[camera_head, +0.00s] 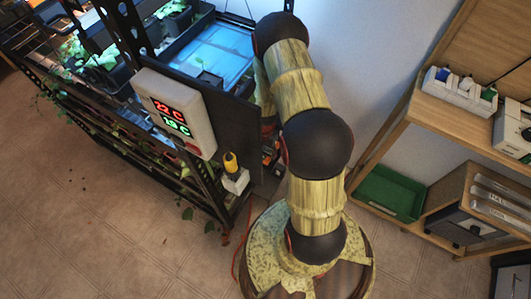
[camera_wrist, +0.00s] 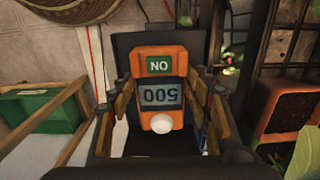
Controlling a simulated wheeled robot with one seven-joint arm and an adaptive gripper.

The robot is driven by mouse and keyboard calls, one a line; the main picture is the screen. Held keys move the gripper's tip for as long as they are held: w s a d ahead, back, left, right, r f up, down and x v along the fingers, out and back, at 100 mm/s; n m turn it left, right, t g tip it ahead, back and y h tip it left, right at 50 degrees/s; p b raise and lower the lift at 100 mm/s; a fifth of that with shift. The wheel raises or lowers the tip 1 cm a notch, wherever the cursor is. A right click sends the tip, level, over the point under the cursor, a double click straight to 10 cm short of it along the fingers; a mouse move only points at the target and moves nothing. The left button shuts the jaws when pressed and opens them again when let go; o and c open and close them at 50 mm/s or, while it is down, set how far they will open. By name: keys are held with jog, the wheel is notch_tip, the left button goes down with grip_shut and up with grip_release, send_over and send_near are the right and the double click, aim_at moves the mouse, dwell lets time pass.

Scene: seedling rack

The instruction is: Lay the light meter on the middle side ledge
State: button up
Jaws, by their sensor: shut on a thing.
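The light meter (camera_wrist: 161,76) is orange, with a green ON label, a grey display reading 500 and a white dome; its lettering appears upside down in the wrist view. My gripper (camera_wrist: 160,112) is shut on it, with yellow-brown fingers at both sides. A dark flat surface (camera_wrist: 196,43) lies behind the meter; I cannot tell whether it is the middle side ledge or whether they touch. In the head view, my arm mostly hides the gripper, beside the rack's dark end panel (camera_head: 231,128). I cannot make out the middle side ledge clearly there.
The seedling rack (camera_head: 205,177) stands at left, with a temperature display box (camera_head: 175,112) and a small white holder with a yellow-topped item (camera_head: 235,178) on its end. A wooden shelf (camera_head: 387,148) with a green bin (camera_head: 389,193) stands at right. Open floor lies in front.

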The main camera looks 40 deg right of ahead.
aim_at(266, 153)
jog(key=shift+w, duration=0.1)
jog(key=shift+f, duration=0.1)
jog(key=o, duration=1.5)
notch_tip(266, 153, up, 12)
jog(key=p, duration=0.4)
jog(key=shift+r, duration=0.2)
jog(key=shift+d, duration=0.1)
